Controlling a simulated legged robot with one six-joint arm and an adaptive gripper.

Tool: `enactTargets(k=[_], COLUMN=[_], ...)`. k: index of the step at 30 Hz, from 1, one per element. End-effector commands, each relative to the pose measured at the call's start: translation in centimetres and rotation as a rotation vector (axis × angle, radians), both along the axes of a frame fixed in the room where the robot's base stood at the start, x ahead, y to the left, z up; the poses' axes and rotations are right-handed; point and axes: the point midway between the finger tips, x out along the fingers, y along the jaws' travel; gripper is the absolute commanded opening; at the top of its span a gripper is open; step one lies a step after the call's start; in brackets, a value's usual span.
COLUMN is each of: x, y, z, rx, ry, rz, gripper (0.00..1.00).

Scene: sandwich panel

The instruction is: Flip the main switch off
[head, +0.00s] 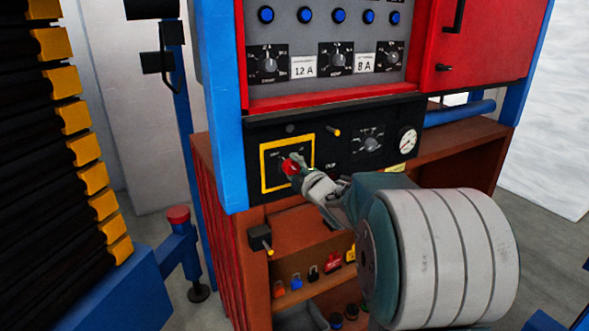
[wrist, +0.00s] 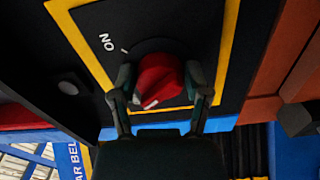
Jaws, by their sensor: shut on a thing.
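The main switch is a red rotary knob (head: 291,166) on a black plate framed in yellow (head: 264,170), on the lower black strip of the panel. In the wrist view the red knob (wrist: 160,78) sits between my two fingers, with a pale mark on its lower edge. The word ON shows on the plate to its upper left, beside a short white tick; the mark points away from it. My gripper (head: 298,170) is shut on the knob, and it also shows in the wrist view (wrist: 160,90). Part of the plate is hidden behind the fingers.
Right of the switch are a yellow peg (head: 333,131), a black selector (head: 368,142) and a round gauge (head: 407,140). Several small padlocks (head: 313,274) stand on the brown shelf below. A blue post (head: 220,105) rises just left of the plate.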

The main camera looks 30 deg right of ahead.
Motion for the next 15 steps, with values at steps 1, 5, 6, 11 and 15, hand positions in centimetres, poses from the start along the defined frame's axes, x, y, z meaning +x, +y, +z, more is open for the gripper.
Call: enactTargets(k=[1,5,6,11,15], x=[0.04,0.03,0.03,0.03,0.02], y=[0.17,0.17,0.17,0.18,0.19], z=[-0.19,-0.22,-0.23,-0.28,-0.33], rx=[-0.027,-0.086,-0.100,-0.138,-0.152], ry=[0.004,0.002,0.002,0.002,0.002], rz=[0.004,0.003,0.004,0.004,0.004], gripper=[0.14,0.14,0.14,0.14,0.14])
